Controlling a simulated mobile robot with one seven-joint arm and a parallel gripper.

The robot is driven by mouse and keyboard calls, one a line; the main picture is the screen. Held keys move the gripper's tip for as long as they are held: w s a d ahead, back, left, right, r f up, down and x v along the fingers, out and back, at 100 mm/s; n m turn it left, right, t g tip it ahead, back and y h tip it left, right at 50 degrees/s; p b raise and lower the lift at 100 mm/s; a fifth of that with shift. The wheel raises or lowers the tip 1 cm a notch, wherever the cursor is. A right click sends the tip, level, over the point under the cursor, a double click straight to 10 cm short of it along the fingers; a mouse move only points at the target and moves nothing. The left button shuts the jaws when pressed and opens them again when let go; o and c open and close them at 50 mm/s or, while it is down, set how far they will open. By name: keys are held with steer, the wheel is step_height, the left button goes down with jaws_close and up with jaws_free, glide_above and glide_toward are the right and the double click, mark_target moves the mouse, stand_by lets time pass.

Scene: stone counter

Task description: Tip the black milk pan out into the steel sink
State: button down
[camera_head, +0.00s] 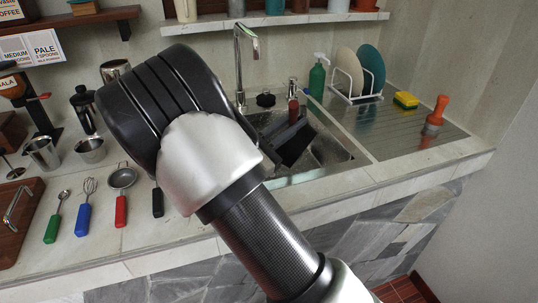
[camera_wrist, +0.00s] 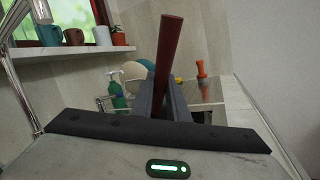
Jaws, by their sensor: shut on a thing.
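The black milk pan shows only by its long red-brown handle (camera_wrist: 169,50), which stands up between my fingers in the wrist view. In the head view the handle's end (camera_head: 293,106) shows over the sink. I cannot make out the pan's bowl, so its tilt and contents are hidden. My gripper (camera_wrist: 165,100) is shut on the handle. In the head view my gripper (camera_head: 291,132), dark grey, is over the steel sink (camera_head: 330,148), partly behind my arm. I cannot tell whether the pan touches the sink.
A tall faucet (camera_head: 238,65) stands behind the sink. A green soap bottle (camera_head: 317,77), a rack with plates (camera_head: 371,70), a sponge (camera_head: 405,100) and an orange-handled brush (camera_head: 435,114) stand to the right. Utensils, such as a whisk (camera_head: 85,208), lie on the left counter.

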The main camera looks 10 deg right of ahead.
steer(key=shift+w+a+r+n+t, duration=0.3)
steer(key=shift+w+a+r+n, duration=0.25)
steer(key=shift+a+n, duration=0.25)
stand_by(0.4)
steer(key=shift+w+a, duration=0.2)
steer(key=shift+w+a+r+n+t+p, duration=0.15)
steer(key=shift+w+a+n+t+p, duration=0.15)
steer(key=shift+w+a+n+t, duration=0.25)
steer(key=shift+w+a+n, duration=0.15)
steer(key=shift+a+n, duration=0.1)
steer(key=shift+a, duration=0.1)
steer(key=shift+w+a+r, duration=0.15)
steer(key=shift+w+a, duration=0.05)
steer(key=shift+a, duration=0.1)
steer(key=shift+w+a+r+n+t+p, duration=0.1)
steer(key=shift+w+a+n+t+p, duration=0.2)
steer(key=shift+n, duration=0.3)
